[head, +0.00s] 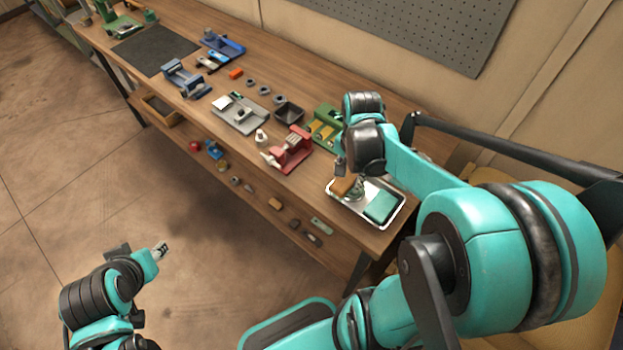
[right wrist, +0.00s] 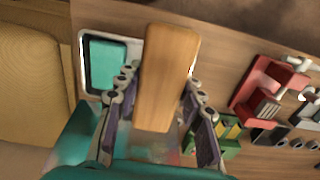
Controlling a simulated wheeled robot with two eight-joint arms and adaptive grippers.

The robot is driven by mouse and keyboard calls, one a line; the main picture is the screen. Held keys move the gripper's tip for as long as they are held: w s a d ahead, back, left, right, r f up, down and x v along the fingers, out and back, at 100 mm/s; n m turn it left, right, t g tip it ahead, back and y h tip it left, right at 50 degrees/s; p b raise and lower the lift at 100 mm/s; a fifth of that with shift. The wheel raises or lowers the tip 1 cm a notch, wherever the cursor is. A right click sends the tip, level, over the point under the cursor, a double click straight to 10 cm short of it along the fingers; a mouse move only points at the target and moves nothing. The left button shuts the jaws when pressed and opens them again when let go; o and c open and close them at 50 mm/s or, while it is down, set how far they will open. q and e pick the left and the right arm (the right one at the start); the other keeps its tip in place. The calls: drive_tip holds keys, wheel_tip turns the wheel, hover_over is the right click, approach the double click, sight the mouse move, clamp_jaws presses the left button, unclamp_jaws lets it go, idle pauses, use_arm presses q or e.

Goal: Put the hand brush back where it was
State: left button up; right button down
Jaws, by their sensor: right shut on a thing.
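The hand brush (right wrist: 168,75) has a plain wooden back and fills the middle of the right wrist view. My right gripper (right wrist: 160,92) is shut on it, with fingers along both long sides. In the head view the brush (head: 343,187) shows small and tan at the left part of a shiny metal tray (head: 398,212), partly hidden by my gripper. I cannot tell whether it touches the tray. Its bristles are hidden. My left gripper (head: 161,249) is over the floor, far from the bench; its finger gap is too small to judge.
A teal block (head: 381,207) lies in the tray's right part. A red vise (head: 289,150) and a green fixture (head: 325,128) stand close by on the wooden bench (head: 300,187). Several small items lie on the lower shelf. A dark rail (head: 510,150) runs at the right.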

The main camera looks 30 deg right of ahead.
drive_tip(key=b, duration=0.4)
hover_over(317, 182)
wheel_tip(317, 182, down, 7)
drive_tip(key=shift+d+r, duration=0.1)
drive_tip(key=shift+r, duration=0.1)
drive_tip(key=shift+f+b, duration=0.8)
drive_tip(key=shift+f, duration=1.2)
drive_tip(key=shift+f, duration=0.25)
drive_tip(key=c, duration=1.2)
unclamp_jaws()
drive_tip(key=shift+r, duration=0.1)
